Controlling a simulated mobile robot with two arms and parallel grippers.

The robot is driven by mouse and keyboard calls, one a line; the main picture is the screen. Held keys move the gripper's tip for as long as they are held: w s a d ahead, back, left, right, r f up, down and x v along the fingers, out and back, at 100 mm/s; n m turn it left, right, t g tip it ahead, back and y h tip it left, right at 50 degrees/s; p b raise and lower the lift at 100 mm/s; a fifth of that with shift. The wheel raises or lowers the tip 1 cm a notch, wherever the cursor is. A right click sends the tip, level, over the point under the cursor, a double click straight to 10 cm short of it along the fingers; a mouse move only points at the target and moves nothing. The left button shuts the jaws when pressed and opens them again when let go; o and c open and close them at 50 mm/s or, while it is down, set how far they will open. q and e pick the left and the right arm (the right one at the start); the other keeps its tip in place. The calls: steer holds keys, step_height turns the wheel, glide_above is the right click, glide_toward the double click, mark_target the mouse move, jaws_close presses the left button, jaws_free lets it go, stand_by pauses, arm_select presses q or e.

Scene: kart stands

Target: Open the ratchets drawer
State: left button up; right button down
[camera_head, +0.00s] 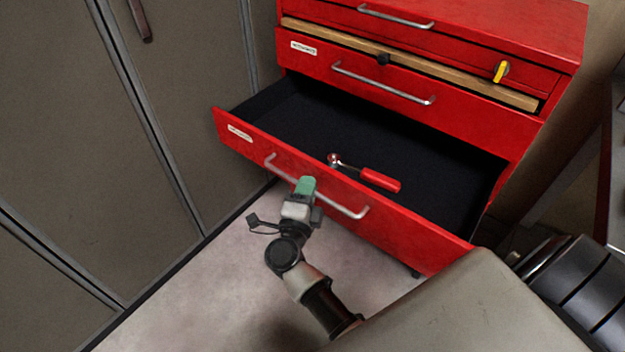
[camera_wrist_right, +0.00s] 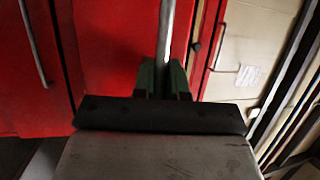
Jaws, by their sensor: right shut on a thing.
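The red tool cabinet has a lower drawer (camera_head: 400,214) pulled well out, with a dark lining and a ratchet (camera_head: 378,180) with a red handle lying inside. A small label is on the left of its front, too small to read. My right gripper (camera_head: 306,186) with green fingers is at this drawer's bar handle (camera_head: 343,207). In the right wrist view the green fingers (camera_wrist_right: 162,78) are shut on the metal handle bar (camera_wrist_right: 166,35). My left gripper is not in view.
The drawer above (camera_head: 330,68) is closed, and a wooden strip (camera_head: 450,80) with a yellow-handled item (camera_head: 501,71) sits above it. Grey-brown lockers (camera_head: 90,130) stand at left. Bare floor (camera_head: 200,285) lies before the drawer. A dark shelf or bench edge is at right.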

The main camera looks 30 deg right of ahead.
steer(key=shift+s+a, duration=0.1)
steer(key=shift+a, duration=0.05)
steer(key=c, duration=1.2)
jaws_free()
steer(key=shift+r, duration=0.15)
